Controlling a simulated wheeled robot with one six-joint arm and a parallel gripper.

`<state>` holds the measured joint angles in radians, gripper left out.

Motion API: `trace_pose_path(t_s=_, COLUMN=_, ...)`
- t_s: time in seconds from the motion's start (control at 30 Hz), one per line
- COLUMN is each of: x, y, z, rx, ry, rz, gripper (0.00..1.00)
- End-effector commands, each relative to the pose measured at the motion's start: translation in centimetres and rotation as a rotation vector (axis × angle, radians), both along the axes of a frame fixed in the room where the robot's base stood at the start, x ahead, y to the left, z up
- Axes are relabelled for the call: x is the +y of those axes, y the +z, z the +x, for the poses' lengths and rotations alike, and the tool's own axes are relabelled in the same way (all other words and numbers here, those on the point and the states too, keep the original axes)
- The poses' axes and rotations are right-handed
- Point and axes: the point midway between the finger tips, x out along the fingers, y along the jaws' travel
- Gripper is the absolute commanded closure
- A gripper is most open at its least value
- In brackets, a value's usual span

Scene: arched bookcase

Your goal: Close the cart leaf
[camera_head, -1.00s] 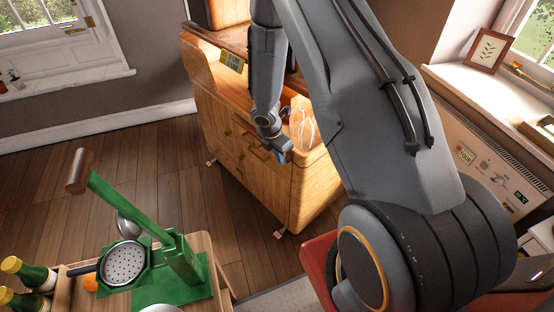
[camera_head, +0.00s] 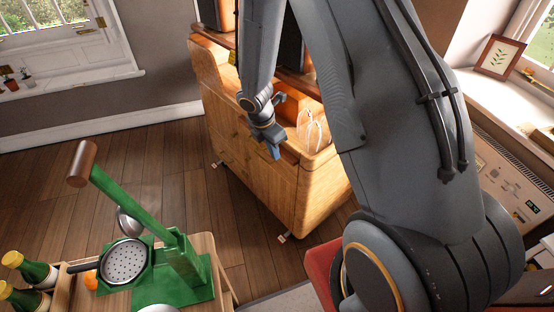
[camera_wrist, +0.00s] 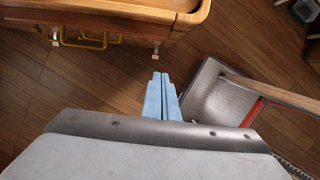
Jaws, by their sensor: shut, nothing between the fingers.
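The wooden cart (camera_head: 245,165) stands on casters in the middle of the head view, its upper part partly hidden by my arm. A raised curved board (camera_head: 208,62) rises at its left end; I cannot tell for sure which panel is the leaf. My gripper (camera_head: 275,152) is shut and empty, pointing down in front of the cart's near upper edge; contact cannot be told there. In the wrist view the blue fingers of my gripper (camera_wrist: 160,80) are together, apart from the cart (camera_wrist: 110,12), whose rounded edge and yellow handle (camera_wrist: 85,42) show at upper left.
A green press (camera_head: 180,260) with a raised lever stands on a small wooden table at lower left, beside bottles (camera_head: 35,272). A glass item (camera_head: 313,127) sits on the cart. A metal tray with red edges (camera_wrist: 205,95) lies right of my fingers. Floor left of the cart is clear.

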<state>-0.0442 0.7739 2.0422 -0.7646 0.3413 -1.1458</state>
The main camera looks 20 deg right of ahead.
Motion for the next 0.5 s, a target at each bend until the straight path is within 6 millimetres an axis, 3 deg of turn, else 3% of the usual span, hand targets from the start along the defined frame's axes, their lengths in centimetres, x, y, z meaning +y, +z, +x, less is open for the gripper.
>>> trace_pose_path(t_s=0.13, x=0.2, y=1.2, z=-0.1, rx=-0.001, ry=-0.001, rz=-0.001, gripper=0.98)
trace_pose_path(t_s=0.27, x=0.7, y=0.8, z=0.0, rx=-0.012, ry=-0.009, rz=0.022, gripper=0.76)
trace_pose_path(t_s=0.37, x=2.1, y=-1.4, z=0.4, rx=-0.05, ry=-0.035, rz=0.093, gripper=0.74)
trace_pose_path(t_s=0.5, x=5.1, y=-5.9, z=2.1, rx=-0.169, ry=-0.109, rz=0.262, gripper=0.74)
